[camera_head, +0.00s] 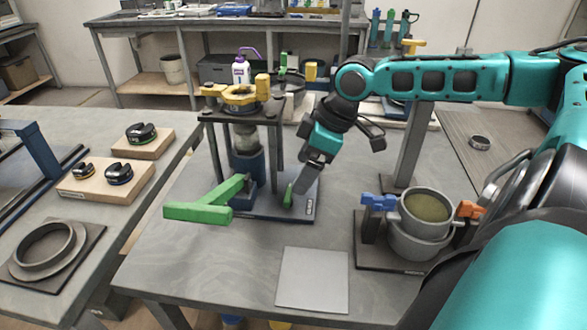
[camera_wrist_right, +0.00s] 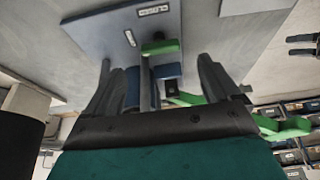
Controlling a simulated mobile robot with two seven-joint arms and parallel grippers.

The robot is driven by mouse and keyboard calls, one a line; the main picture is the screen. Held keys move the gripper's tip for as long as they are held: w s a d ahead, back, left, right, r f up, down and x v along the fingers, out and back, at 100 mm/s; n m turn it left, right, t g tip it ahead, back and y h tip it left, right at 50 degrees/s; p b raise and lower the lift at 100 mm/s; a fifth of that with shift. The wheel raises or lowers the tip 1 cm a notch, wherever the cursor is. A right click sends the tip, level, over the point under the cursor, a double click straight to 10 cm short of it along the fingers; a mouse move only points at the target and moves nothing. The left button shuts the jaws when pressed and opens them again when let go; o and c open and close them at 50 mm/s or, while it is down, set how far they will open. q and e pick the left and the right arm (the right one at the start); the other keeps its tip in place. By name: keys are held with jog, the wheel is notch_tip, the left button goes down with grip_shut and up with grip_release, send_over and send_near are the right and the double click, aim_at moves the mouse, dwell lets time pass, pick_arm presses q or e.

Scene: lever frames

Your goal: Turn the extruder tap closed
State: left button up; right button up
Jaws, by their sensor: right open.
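The extruder stands on a dark base plate (camera_head: 270,208), with a yellow top (camera_head: 240,95) and a blue lower body (camera_head: 247,165). A small green handle (camera_head: 288,195) stands on its right side, low above the plate. A larger green T-shaped lever (camera_head: 205,207) sticks out at its left front. My right gripper (camera_head: 304,184) is tilted down beside the small handle. In the right wrist view my right gripper (camera_wrist_right: 155,62) is open, with the small green handle (camera_wrist_right: 160,47) showing between and beyond its fingers. Contact cannot be told. My left gripper is out of view.
A pot (camera_head: 425,225) with blue and orange handles stands at the right. A flat grey plate (camera_head: 312,280) lies at the front. Wooden blocks with dark rings (camera_head: 107,178) lie on the left table. The front left of the table is clear.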

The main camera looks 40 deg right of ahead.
aim_at(293, 205)
jog(key=b+x, duration=0.2)
jog(key=shift+s+d+b, duration=0.1)
jog(key=shift+s+b, duration=0.05)
jog(key=shift+b, duration=0.2)
jog(key=shift+f+b, duration=0.45)
jog(key=shift+b, duration=0.05)
jog(key=shift+b+x, duration=0.8)
jog(key=shift+x, duration=0.15)
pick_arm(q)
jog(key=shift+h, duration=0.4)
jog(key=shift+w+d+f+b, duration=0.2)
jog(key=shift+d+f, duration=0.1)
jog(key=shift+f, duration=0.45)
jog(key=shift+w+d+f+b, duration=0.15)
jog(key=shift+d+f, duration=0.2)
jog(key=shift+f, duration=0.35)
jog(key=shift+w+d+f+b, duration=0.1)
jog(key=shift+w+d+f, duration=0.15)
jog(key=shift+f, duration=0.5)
pick_arm(e)
jog(key=shift+w+a+f, duration=0.4)
jog(key=shift+w+f, duration=0.1)
jog(key=shift+f, duration=0.2)
jog(key=shift+c, duration=0.3)
jog(key=c, duration=1)
